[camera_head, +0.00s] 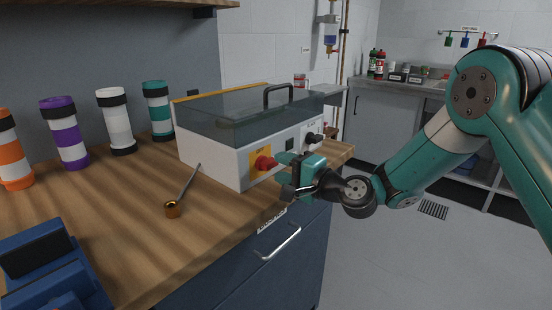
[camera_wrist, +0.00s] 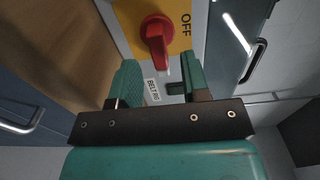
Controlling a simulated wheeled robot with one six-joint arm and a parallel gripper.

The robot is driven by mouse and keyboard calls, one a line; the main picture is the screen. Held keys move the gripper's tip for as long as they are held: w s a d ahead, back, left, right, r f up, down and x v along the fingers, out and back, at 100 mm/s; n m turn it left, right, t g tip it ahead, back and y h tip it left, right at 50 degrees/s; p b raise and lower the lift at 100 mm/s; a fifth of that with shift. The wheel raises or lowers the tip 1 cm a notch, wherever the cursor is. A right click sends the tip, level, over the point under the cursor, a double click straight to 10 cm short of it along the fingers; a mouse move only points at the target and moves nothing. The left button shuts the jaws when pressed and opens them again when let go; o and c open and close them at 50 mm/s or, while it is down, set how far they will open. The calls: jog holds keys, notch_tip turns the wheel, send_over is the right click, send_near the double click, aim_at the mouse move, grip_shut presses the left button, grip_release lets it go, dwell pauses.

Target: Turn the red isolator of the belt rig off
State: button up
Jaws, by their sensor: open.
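The belt rig (camera_head: 214,148) is a white box with a dark see-through lid and a black handle, standing on the wooden bench. Its red isolator (camera_head: 265,163) sits on a yellow plate on the front face. In the wrist view the red isolator (camera_wrist: 157,35) shows as a round knob with a grip bar, beside the word OFF on the yellow plate (camera_wrist: 128,14). A "BELT RIG" label (camera_wrist: 152,89) lies below it. My gripper (camera_head: 283,172) is open in front of the panel. In the wrist view my gripper (camera_wrist: 160,80) has its fingers apart, with the knob just beyond the fingertips.
Black knobs (camera_head: 314,138) sit right of the isolator. A rod with a brass end (camera_head: 173,208) lies on the bench (camera_head: 130,215). Several banded tubes (camera_head: 65,135) stand along the back wall. A blue device (camera_head: 50,265) is front left. Drawers (camera_head: 275,250) lie below.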

jog(key=shift+x, duration=1.4)
grip_shut()
